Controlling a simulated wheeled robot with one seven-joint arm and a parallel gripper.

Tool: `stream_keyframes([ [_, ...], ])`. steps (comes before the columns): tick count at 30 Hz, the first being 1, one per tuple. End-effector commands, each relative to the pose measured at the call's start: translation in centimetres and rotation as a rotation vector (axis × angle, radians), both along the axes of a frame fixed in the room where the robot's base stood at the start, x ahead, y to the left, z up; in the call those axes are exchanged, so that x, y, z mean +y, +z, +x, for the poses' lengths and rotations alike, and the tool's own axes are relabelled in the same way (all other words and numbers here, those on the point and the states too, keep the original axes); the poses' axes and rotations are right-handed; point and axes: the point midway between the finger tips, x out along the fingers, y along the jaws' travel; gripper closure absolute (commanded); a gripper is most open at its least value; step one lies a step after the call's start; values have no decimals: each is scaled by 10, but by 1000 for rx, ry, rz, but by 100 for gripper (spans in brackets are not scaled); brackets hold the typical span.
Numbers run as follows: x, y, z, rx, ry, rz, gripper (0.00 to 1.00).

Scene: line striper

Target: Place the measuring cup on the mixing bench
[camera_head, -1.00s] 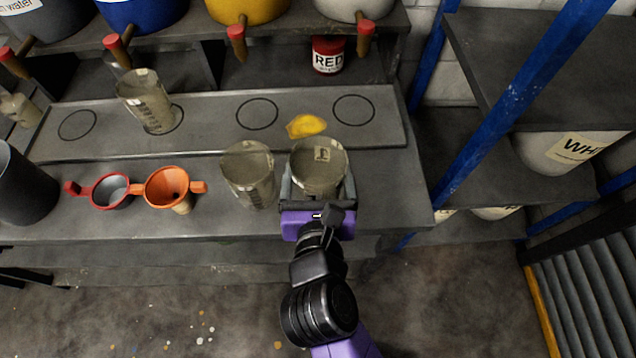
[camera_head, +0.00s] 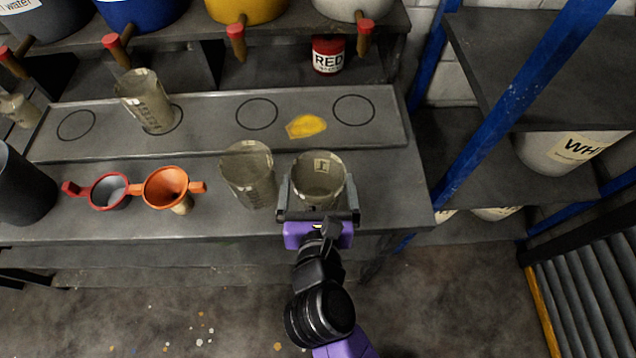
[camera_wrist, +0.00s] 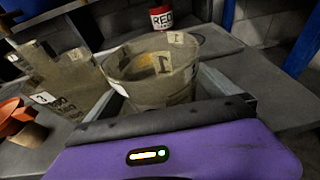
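A translucent grey-beige measuring cup (camera_head: 319,172) stands upright at the front right of the grey mixing bench (camera_head: 385,195). It also shows in the wrist view (camera_wrist: 152,80), with a "1" label inside. My gripper (camera_head: 318,188) is around this cup from the front edge, one finger on each side. The fingers are spread wider than the cup, with a visible gap at the right finger. The cup's base is partly hidden by my gripper. A second similar cup (camera_head: 248,176) stands just left of it. A third cup (camera_head: 146,102) stands on the raised strip behind.
Red (camera_head: 109,191) and orange (camera_head: 167,187) funnels sit to the left, beside a dark container (camera_head: 22,187). Tapped buckets and a red can (camera_head: 328,56) are behind. A blue rack post (camera_head: 500,125) stands right.

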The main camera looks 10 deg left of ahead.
Motion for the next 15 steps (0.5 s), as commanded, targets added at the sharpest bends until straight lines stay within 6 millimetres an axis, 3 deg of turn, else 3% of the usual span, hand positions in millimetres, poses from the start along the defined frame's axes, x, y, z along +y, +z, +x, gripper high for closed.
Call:
stream_keyframes([
  [5,-1,4,-6,-1,1,1,0],
  [15,-16,22,-66,1,1,0,0],
])
